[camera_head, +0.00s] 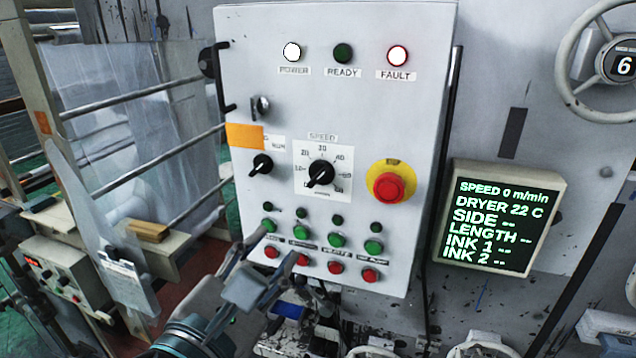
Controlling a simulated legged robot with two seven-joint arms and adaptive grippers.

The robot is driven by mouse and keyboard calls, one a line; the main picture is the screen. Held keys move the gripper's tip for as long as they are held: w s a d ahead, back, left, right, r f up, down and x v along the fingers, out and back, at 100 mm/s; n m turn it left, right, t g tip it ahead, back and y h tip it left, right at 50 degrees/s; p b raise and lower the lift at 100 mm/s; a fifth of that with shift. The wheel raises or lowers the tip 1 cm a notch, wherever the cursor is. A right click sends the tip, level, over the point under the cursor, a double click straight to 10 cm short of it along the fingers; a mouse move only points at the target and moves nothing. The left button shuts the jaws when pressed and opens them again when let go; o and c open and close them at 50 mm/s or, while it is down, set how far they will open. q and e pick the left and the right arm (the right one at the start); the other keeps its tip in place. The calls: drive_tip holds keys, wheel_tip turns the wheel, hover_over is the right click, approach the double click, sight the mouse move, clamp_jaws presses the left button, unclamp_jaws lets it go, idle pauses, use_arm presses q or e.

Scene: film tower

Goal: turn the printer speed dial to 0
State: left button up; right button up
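The speed dial (320,173) is a black knob on a white scale plate (322,197) in the middle of the grey control panel (360,110). Its white pointer line points to the lower left, below the 10 mark; the number there is too small to read. The display (502,218) on the right reads SPEED 0 m/min. My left gripper (280,248) is below and left of the dial, in front of the panel's lower left buttons. Its two fingers are spread apart with nothing seen between them, and it appears clear of the dial. My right gripper is not in view.
A mode knob (262,164) sits left of the dial, partly below an orange tag (244,136). A red emergency button (388,187) is to the right. Green buttons (337,240) and red buttons (335,268) lie below. The white power lamp (292,52) is lit.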

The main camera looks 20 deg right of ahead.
use_arm(q)
drive_tip(key=r+m, duration=0.1)
drive_tip(key=p, duration=0.4)
approach(317, 180)
drive_tip(key=x, duration=0.8)
drive_tip(key=shift+d, duration=0.1)
drive_tip(key=shift+w, duration=0.45)
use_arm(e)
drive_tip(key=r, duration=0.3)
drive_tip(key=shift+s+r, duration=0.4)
use_arm(q)
drive_tip(key=shift+s, duration=0.1)
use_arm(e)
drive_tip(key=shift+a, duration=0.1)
use_arm(q)
drive_tip(key=shift+d, duration=0.1)
clamp_jaws()
